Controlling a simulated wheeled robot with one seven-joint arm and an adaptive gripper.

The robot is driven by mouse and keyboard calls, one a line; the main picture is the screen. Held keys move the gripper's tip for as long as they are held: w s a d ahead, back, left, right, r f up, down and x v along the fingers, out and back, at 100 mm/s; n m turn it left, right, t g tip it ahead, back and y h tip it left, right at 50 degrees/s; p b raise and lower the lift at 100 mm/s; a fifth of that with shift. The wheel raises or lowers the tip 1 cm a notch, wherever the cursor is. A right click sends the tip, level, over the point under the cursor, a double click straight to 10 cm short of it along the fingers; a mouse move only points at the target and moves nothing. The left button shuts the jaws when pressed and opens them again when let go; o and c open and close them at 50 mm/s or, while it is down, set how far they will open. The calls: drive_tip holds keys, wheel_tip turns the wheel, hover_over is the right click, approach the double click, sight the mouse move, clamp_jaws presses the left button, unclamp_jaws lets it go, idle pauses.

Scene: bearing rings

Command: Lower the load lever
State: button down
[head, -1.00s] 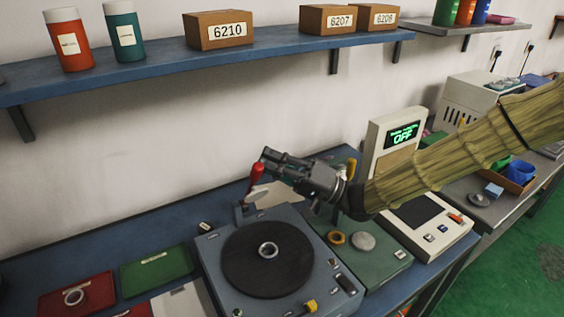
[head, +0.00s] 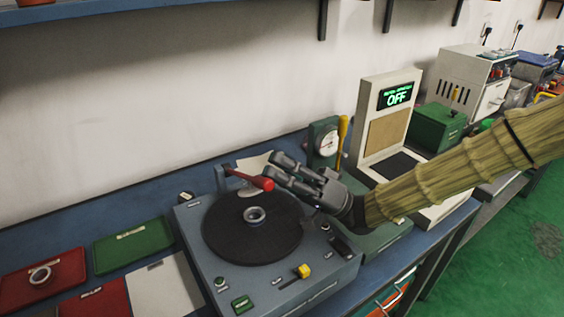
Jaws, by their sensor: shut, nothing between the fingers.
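The load lever (head: 250,180) has a red handle and is pivoted at the back of a grey-blue machine (head: 190,233). Its handle lies close to level, with its knob end pointing right, above the back of a black turntable (head: 225,240). A metal bearing ring (head: 255,222) lies flat at the middle of the turntable, below and in front of the lever. My gripper (head: 271,176) is shut and empty, its fingertips at the knob end of the lever. Whether they touch the knob, I cannot tell.
A tester with an "OFF" display (head: 398,97) and a dial gauge (head: 325,143) stand right of and behind my gripper. A green tray (head: 130,247) and a red tray (head: 75,262) with another ring lie at left. A yellow-knobbed slider (head: 303,271) is at the machine's front.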

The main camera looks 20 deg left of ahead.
drive_tip(key=shift+s+d+f, duration=0.2)
drive_tip(key=shift+d+f, duration=0.05)
drive_tip(key=shift+f, duration=0.4)
drive_tip(key=shift+d, duration=0.1)
drive_tip(key=w+d, duration=0.5)
drive_tip(key=d, duration=0.6)
drive_tip(key=shift+w+d+f, duration=0.3)
drive_tip(key=shift+d+f, duration=0.05)
